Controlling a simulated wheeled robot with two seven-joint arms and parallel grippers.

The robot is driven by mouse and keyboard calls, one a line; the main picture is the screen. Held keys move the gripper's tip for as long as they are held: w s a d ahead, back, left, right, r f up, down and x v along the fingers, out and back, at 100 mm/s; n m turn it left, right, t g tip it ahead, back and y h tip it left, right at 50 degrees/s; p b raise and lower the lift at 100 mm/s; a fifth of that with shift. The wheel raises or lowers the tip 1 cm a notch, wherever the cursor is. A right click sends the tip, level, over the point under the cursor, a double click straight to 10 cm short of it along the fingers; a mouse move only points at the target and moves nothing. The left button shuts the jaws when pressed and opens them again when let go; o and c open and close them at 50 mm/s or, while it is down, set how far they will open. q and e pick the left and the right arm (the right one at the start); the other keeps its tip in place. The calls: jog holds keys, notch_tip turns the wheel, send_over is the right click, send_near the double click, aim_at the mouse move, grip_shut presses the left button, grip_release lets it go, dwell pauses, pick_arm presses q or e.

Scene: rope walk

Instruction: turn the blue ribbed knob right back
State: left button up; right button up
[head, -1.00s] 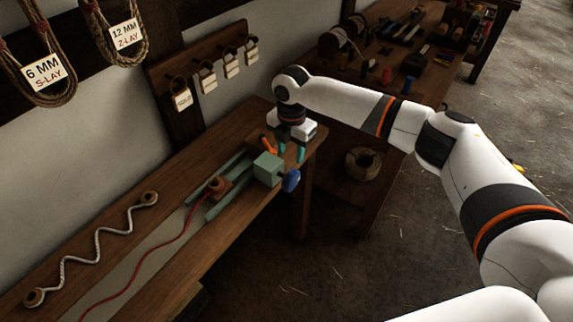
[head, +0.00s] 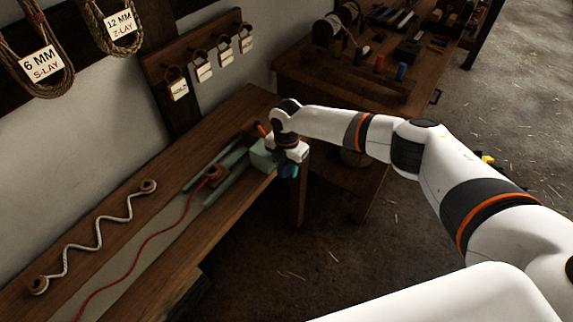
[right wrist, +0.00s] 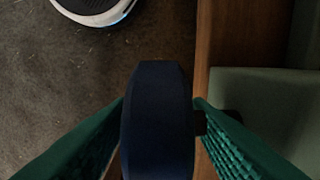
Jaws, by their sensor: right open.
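The blue knob (right wrist: 158,120) stands large between the two green fingers of my right gripper (right wrist: 160,104) in the right wrist view. The fingers are open, one on each side of the knob; the right one lies close to it, but I cannot tell whether it touches. In the head view my right gripper (head: 289,171) points down at the front end of the bench and mostly hides the knob. The pale green block (head: 261,158) that carries the knob is partly hidden behind the gripper. My left gripper is not in view.
A red-brown block (head: 214,176) with a red cord (head: 150,240) sits between green rails on the bench (head: 180,270). A white wavy rope (head: 100,232) lies on the left. A second table (head: 345,85) with tools stands behind. The floor in front is clear.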

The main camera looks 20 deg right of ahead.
grip_shut()
jog(key=shift+r, duration=0.1)
